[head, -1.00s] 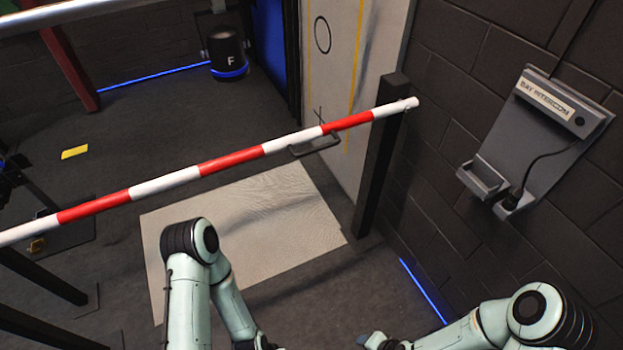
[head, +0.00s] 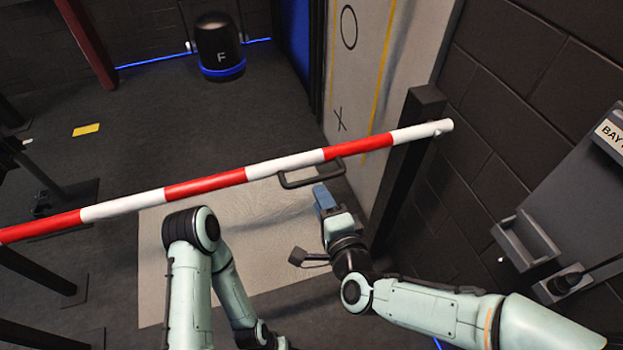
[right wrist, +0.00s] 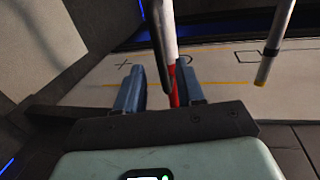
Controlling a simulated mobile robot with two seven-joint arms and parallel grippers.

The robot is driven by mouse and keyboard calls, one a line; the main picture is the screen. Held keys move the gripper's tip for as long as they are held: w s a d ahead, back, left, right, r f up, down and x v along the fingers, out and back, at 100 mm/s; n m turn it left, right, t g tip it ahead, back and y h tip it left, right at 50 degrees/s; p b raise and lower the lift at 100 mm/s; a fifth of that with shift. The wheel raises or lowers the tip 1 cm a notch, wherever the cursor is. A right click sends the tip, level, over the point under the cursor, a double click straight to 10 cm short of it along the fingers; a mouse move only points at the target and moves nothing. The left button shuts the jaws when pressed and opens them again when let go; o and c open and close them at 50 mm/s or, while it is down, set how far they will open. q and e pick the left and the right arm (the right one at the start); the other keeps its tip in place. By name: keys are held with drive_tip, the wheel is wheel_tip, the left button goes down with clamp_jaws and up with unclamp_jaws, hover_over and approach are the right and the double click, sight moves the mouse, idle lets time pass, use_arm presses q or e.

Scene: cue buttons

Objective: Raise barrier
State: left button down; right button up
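The red-and-white striped barrier bar (head: 205,185) lies across the head view, a little higher at its right end, which meets a dark post (head: 398,175). A dark loop handle (head: 312,175) hangs from the bar. My right gripper (head: 325,197), with blue fingers, is just below the handle; I see no grip on it. In the right wrist view the blue fingers of my right gripper (right wrist: 159,90) stand apart, with a red strip between and beyond them. Whether anything touches the fingers is unclear. My left arm is bent at the bottom left; its gripper is out of view.
A pale mat (head: 280,235) lies on the floor under the bar. A grey intercom panel (head: 570,210) is on the brick wall at right. A black bin marked F (head: 220,50) stands at the back. A yellow floor patch (head: 87,130) is at left.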

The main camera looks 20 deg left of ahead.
sight(313, 182)
drive_tip(key=x, duration=0.8)
drive_tip(key=shift+d+p, duration=0.15)
drive_tip(key=shift+p, duration=0.25)
clamp_jaws()
